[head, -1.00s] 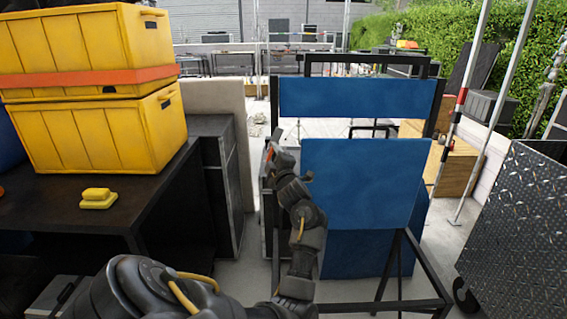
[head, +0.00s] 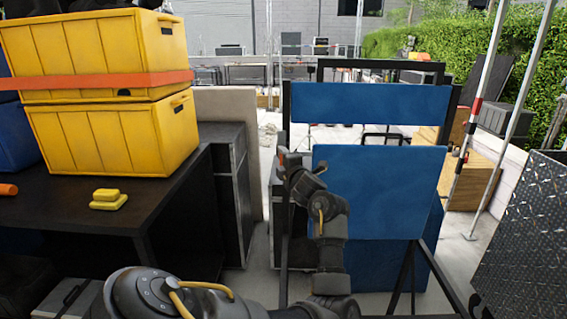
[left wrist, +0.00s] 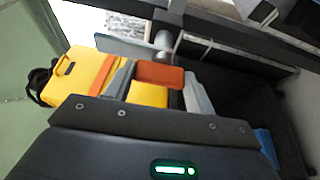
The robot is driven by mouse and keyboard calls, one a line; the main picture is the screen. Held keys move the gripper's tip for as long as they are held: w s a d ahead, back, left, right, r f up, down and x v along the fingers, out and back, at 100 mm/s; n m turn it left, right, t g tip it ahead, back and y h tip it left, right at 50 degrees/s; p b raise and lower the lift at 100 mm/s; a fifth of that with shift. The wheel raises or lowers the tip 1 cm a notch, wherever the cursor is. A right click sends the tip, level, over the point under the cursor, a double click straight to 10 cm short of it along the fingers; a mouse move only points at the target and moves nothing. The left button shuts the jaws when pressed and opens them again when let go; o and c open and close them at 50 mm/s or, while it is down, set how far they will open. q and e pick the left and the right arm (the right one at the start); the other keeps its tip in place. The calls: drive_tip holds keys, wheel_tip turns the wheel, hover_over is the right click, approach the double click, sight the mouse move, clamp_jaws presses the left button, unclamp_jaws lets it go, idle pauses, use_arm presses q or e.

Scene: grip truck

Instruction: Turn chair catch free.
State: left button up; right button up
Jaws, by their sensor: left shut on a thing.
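The chair is a black frame with a blue back band (head: 370,103) and a larger blue panel (head: 378,190) below it, standing upright in the head view. My left gripper (head: 285,158) is at the frame's left post, beside the blue panel's upper left corner. A small orange piece, which looks like the chair catch (head: 281,158), shows at its fingertips. In the left wrist view the orange catch (left wrist: 160,75) sits between the two fingers of my left gripper (left wrist: 158,88), which is shut on it. How the catch meets the frame is hidden. My right gripper is not in view.
A dark cabinet (head: 238,195) is left of the chair. A metal tread-plate case (head: 525,250) stands at the right.

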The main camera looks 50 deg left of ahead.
use_arm(q)
drive_tip(key=shift+f, duration=0.1)
drive_tip(key=o, duration=1.4)
drive_tip(key=b+v, duration=0.2)
drive_tip(key=v, duration=0.8)
drive_tip(key=shift+s+d+b, duration=0.15)
drive_tip(key=shift+d+b, duration=0.2)
drive_tip(key=shift+b, duration=0.05)
